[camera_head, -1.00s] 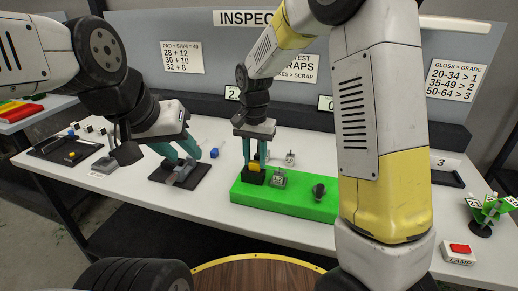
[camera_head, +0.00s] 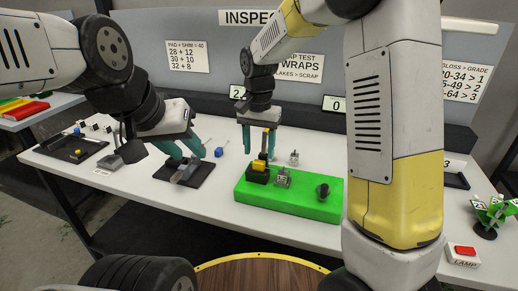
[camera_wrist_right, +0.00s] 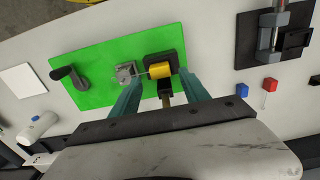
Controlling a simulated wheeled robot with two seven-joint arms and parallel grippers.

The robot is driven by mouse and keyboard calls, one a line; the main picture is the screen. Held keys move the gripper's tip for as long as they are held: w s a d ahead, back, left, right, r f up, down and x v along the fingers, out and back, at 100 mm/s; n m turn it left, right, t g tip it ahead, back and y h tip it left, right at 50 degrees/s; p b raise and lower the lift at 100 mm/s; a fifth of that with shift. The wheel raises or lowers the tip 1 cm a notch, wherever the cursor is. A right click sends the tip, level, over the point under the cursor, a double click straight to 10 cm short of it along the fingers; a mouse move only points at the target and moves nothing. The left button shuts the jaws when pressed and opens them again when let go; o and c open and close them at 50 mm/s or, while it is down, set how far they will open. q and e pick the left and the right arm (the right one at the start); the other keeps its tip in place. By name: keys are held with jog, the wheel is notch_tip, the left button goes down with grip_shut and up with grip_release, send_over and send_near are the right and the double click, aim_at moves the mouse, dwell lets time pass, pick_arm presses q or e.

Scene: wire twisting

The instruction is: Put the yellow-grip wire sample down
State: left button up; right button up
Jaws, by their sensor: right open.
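The yellow-grip wire sample (camera_head: 259,166) rests at a black holder (camera_head: 257,177) on the green board (camera_head: 300,205). In the right wrist view its yellow grip (camera_wrist_right: 164,88) lies level at the black holder, with a thin wire reaching toward a small grey metal block (camera_wrist_right: 126,73). My right gripper (camera_head: 257,152) is open above the grip; in the right wrist view its teal fingertips stand apart on either side. My left gripper (camera_head: 185,162) is over a grey clamp device (camera_head: 186,175) on a black base, its fingers spread; contact there is unclear.
A dark crank knob (camera_head: 323,191) stands on the green board. A black tray (camera_head: 70,150) sits at the far left. A red-button lamp box (camera_head: 463,252) is at the right. White table is bare in front of the board.

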aim_at(259, 162)
notch_tip(259, 162, up, 9)
jog(key=s+d+r+n+t+y, duration=0.1)
jog(key=s+d+n+t, duration=0.1)
jog(key=s+d, duration=0.5)
jog(key=s+d+r+n+t+y, duration=0.1)
jog(key=s+d+r+n+t, duration=0.1)
jog(key=s+d+t, duration=0.2)
jog(key=s+d, duration=0.3)
jog(key=s, duration=0.5)
jog(key=shift+s+r, duration=0.15)
jog(key=shift+s, duration=0.2)
jog(key=shift+d, duration=0.1)
